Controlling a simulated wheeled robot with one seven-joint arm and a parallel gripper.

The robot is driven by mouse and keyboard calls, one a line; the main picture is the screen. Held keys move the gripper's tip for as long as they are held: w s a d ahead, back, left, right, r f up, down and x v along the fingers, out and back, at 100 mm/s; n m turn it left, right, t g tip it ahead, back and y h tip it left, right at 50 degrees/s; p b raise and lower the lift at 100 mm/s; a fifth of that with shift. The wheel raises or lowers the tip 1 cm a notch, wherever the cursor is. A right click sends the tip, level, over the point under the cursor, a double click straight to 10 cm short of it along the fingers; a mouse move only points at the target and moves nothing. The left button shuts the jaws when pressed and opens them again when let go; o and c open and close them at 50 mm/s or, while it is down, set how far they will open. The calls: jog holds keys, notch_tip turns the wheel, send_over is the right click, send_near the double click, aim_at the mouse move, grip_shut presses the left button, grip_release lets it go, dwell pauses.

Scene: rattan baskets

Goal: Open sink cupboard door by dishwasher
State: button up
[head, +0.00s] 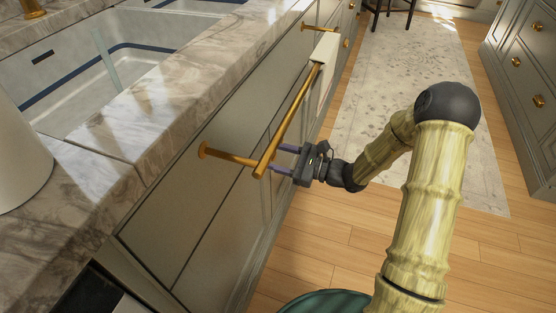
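The grey-green cupboard front (215,215) below the sink runs along the counter and looks closed. A long brass bar (288,118) stands out from it on a brass post (228,155). My gripper (282,157) is beside the near end of the bar, pointing left toward the front. Its two purplish fingers are apart, with no object visible between them. The finger tips reach close to the bar; I cannot tell whether they touch it. Which panel is the sink door, and where the dishwasher is, cannot be told for sure.
A marble counter (150,120) with a white sink (75,95) lies above the front. A pale towel (325,58) hangs farther along the bar. Another brass handle (318,28) lies beyond. Wood floor (340,240) and a rug (400,80) are right, with drawers (525,80) opposite.

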jog(key=shift+w+a, duration=0.1)
jog(key=shift+a, duration=0.1)
jog(key=shift+c, duration=0.2)
grip_shut()
jog(key=shift+d, duration=0.1)
